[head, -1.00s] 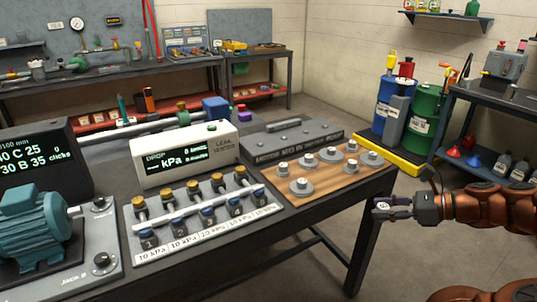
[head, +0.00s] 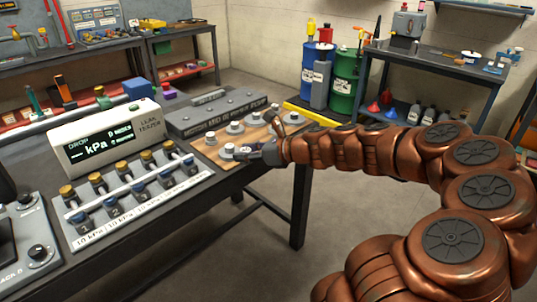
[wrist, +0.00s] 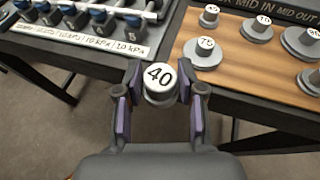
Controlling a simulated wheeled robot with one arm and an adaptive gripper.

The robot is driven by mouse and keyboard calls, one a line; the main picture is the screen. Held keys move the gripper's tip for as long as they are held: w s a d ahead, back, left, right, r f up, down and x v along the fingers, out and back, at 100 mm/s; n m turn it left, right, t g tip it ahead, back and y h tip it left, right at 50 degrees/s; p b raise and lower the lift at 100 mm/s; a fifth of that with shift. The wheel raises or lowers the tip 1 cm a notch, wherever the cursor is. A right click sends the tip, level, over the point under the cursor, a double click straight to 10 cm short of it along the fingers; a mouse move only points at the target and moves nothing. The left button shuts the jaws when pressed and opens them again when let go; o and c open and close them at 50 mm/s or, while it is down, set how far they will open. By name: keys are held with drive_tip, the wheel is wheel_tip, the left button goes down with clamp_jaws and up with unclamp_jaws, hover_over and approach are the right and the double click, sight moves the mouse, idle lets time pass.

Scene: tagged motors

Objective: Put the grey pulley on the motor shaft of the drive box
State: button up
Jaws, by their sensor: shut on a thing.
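My gripper (wrist: 158,100) is shut on a small grey pulley (wrist: 160,99) with a white top marked 40, as the wrist view shows. In the head view my gripper (head: 256,153) is at the front edge of the wooden board, and the held pulley cannot be made out there. Other grey pulleys with white hubs stand on the board, one marked 75 (wrist: 204,52) just right of my fingers. A grey box with knobs (head: 28,245) is cut off at the left edge of the head view. I see no motor shaft now.
The wooden board (wrist: 240,75) lies on the dark bench. Left of it are a panel of valves (head: 130,200) and a white leak tester (head: 105,140). A grey lettered block (head: 220,115) lies behind the board. Open floor (head: 240,270) lies in front of the bench.

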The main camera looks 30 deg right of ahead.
drive_tip(key=w+a+m+h, duration=0.1)
drive_tip(key=w+a, duration=0.2)
drive_tip(key=a, duration=0.1)
drive_tip(key=w+a+m+h, duration=0.1)
drive_tip(key=w+a, duration=0.2)
drive_tip(key=a, duration=0.1)
drive_tip(key=w+a+t+h, duration=0.1)
drive_tip(key=w+a, duration=0.2)
drive_tip(key=a, duration=0.1)
drive_tip(key=shift+m, duration=0.4)
drive_tip(key=shift+w+a, duration=0.2)
drive_tip(key=shift+a, duration=0.15)
drive_tip(key=shift+r, duration=0.1)
